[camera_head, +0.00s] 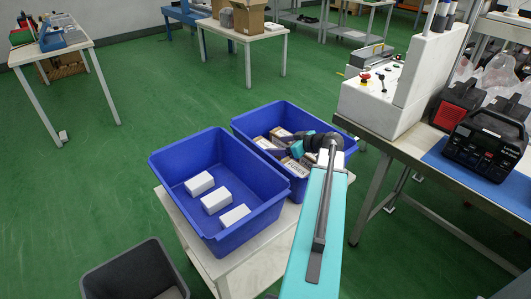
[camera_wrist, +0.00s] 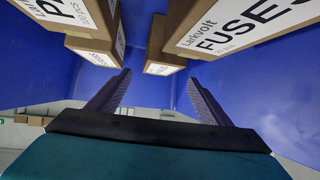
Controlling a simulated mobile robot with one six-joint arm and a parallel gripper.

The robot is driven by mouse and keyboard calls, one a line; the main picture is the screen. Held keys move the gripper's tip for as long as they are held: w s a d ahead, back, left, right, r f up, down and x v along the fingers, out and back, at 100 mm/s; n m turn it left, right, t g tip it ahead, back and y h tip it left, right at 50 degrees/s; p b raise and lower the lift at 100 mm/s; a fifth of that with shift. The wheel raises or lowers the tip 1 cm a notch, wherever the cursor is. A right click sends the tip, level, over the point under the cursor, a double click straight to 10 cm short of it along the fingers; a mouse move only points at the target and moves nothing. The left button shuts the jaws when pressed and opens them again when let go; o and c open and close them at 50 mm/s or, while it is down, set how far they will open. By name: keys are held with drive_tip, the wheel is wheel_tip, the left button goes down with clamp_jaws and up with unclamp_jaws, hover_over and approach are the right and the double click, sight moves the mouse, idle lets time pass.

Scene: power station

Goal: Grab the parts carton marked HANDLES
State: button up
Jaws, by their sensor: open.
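Several brown cartons with white labels lie in the right blue bin (camera_head: 325,158). One carton (camera_head: 296,166) reads FUSES, and it is large at the upper right of the wrist view (camera_wrist: 245,25). A carton (camera_wrist: 70,12) at the upper left shows a cut-off label with a large P. Another carton (camera_wrist: 160,45) stands between them, its lettering too small to read. I cannot read HANDLES on any carton. My gripper (camera_wrist: 158,77) is open and empty inside the bin, its fingers pointing toward the cartons. In the head view my gripper (camera_head: 273,146) partly hides the cartons.
The left blue bin (camera_head: 172,160) holds white boxes (camera_head: 216,200). Both bins stand on a white table (camera_head: 258,262). A grey bin (camera_head: 125,272) is at the front left. A workbench (camera_head: 440,180) with a control console (camera_head: 375,105) is on the right. Green floor is open on the left.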

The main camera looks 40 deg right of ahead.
sight(266, 145)
drive_tip(key=shift+x, duration=2.7)
drive_tip(key=c, duration=1.4)
